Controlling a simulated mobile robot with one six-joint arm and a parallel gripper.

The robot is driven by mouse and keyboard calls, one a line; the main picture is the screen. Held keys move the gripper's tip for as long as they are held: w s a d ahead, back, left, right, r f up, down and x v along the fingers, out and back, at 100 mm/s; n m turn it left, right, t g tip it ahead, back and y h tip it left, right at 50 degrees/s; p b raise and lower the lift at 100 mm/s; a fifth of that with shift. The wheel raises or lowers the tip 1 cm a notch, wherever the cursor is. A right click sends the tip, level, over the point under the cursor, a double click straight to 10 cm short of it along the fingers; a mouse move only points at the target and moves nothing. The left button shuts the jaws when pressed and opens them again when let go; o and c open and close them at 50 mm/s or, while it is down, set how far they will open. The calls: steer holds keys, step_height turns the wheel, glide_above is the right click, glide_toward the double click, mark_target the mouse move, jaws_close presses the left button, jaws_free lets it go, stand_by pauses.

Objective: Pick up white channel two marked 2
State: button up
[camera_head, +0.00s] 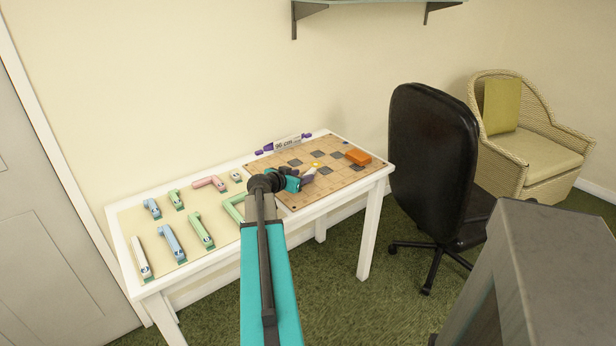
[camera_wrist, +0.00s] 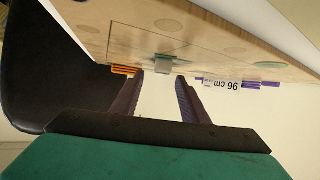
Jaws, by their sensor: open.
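A long white channel (camera_head: 139,258) lies at the front left of the beige mat on the white table. A short pale piece (camera_head: 236,176) lies at the mat's back right. The marks on both are too small to read, so I cannot tell which bears a 2. My gripper (camera_head: 308,178) is over the tiled board, well to the right of the long white channel. In the wrist view my gripper (camera_wrist: 158,98) has its two purple fingers apart with nothing held between them. A small grey block (camera_wrist: 162,65) shows beyond the fingers. The white channel is not identifiable there.
Blue channels (camera_head: 171,243), green channels (camera_head: 201,230) and a pink one (camera_head: 210,183) lie on the mat (camera_head: 180,210). A black chair (camera_head: 432,150) stands right of the table.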

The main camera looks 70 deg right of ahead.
mark_target(306, 174)
steer(key=shift+p+x, duration=0.4)
steer(key=shift+x, duration=1.6)
jaws_close()
